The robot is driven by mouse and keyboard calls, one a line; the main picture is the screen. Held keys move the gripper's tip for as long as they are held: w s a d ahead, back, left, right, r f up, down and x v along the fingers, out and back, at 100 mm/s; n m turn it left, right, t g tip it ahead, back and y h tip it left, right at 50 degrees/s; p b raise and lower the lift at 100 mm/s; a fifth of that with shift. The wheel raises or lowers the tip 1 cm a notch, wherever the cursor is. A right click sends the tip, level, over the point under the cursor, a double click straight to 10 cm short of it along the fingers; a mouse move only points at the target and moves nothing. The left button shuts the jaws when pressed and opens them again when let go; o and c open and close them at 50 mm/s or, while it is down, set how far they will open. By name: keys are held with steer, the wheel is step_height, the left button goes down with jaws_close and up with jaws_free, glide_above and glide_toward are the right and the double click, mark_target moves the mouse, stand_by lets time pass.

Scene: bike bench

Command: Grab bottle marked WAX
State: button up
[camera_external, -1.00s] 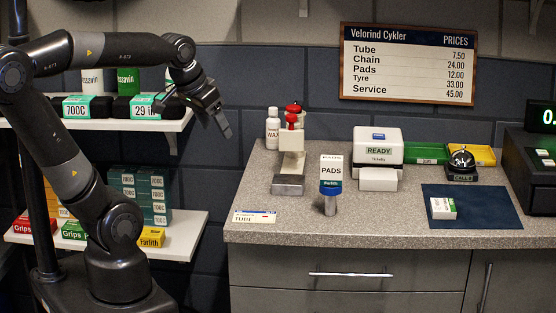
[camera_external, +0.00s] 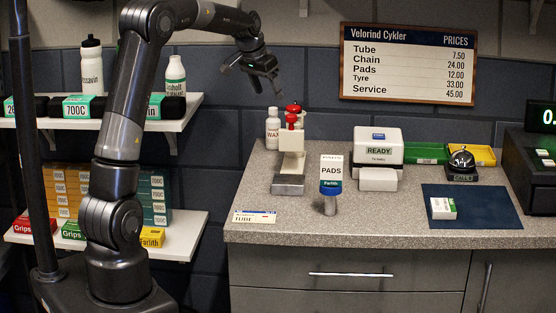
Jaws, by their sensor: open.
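The white bottle marked WAX (camera_external: 272,131) stands upright at the back left of the counter (camera_external: 370,225). Its right side is partly hidden by a white and grey device with red knobs (camera_external: 291,150) in front of it. My gripper (camera_external: 270,92) is in the air above and slightly left of the bottle's cap, tilted downward. It is open and holds nothing. A gap shows between the gripper and the bottle.
A TUBE card (camera_external: 254,217) lies at the front left. A READY box (camera_external: 378,146) and a bell (camera_external: 462,164) are farther right. Shelves with bottles and boxes (camera_external: 100,122) are at left.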

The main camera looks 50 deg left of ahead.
glide_toward(271, 116)
steer(key=x, duration=0.7)
steer(key=shift+w+d+f, duration=0.25)
steer(key=shift+f, duration=0.1)
steer(key=x, duration=0.5)
steer(key=shift+s+a+f, duration=0.1)
steer(key=shift+a, duration=0.2)
steer(key=c, duration=1.1)
